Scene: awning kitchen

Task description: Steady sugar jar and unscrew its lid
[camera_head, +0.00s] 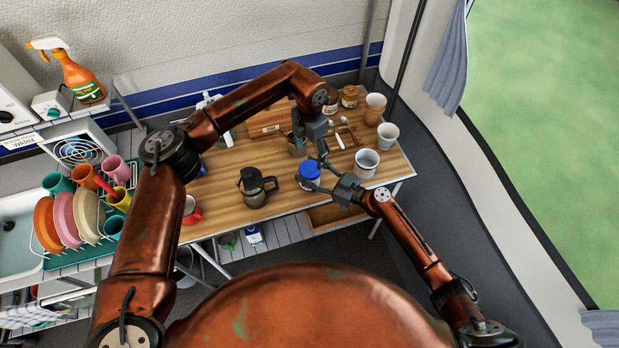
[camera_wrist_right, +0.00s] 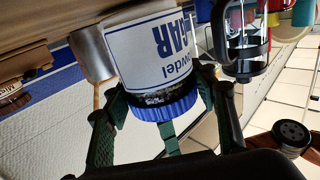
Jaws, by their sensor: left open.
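The sugar jar (camera_head: 309,183) stands upright near the table's front edge, with its blue lid (camera_head: 310,170) on. In the right wrist view the white jar with blue lettering (camera_wrist_right: 155,55) appears upside down, its blue lid (camera_wrist_right: 165,107) toward the camera. My right gripper (camera_head: 318,178) comes in from the right, its fingers on opposite sides of the jar just below the lid; they look closed against it. My left gripper (camera_head: 321,155) points down just above and behind the lid, open and empty, apart from the lid as far as I can see.
A dark coffee pot (camera_head: 256,190) stands left of the jar. A white cup (camera_head: 366,163) is close on the right, with more cups (camera_head: 388,135) behind. A wooden box (camera_head: 265,120) and small jars (camera_head: 350,97) stand at the back. A dish rack (camera_head: 80,215) is far left.

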